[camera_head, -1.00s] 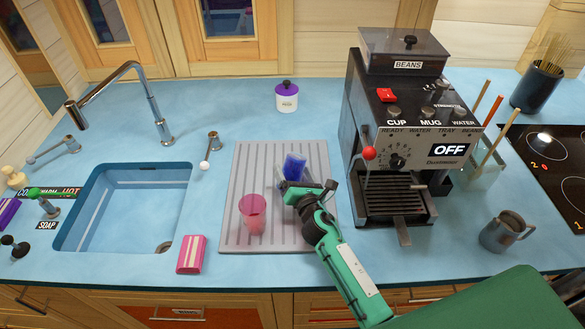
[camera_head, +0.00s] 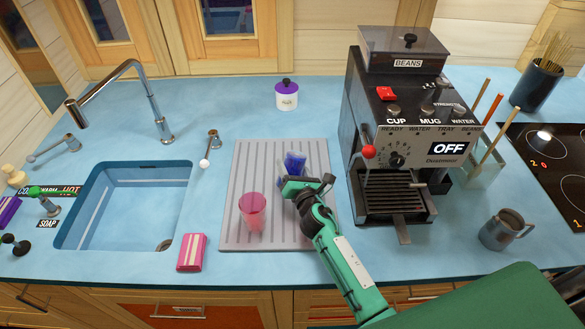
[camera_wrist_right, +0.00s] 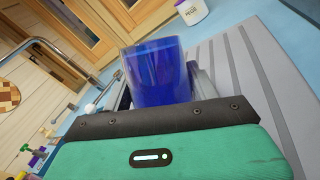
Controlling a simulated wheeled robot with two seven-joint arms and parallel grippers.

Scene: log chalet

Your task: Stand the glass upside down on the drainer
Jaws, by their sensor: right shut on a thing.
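A blue glass (camera_head: 294,163) is at my right gripper (camera_head: 296,180), over the back right part of the grey ribbed drainer (camera_head: 237,180). The right gripper is shut on it. In the right wrist view the blue glass (camera_wrist_right: 156,75) stands up beyond the gripper's dark edge, which hides its lower part. I cannot tell whether it touches the drainer. A pink glass (camera_head: 252,211) stands on the drainer's front left part, its wider end up. My left gripper is not in view.
A coffee machine (camera_head: 392,150) stands close to the right of the drainer. A sink (camera_head: 125,205) with a tall tap (camera_head: 150,100) is on the left. A pink striped packet (camera_head: 191,252) lies at the front, and a white-and-purple jar (camera_head: 287,95) stands behind. The drainer's back left is clear.

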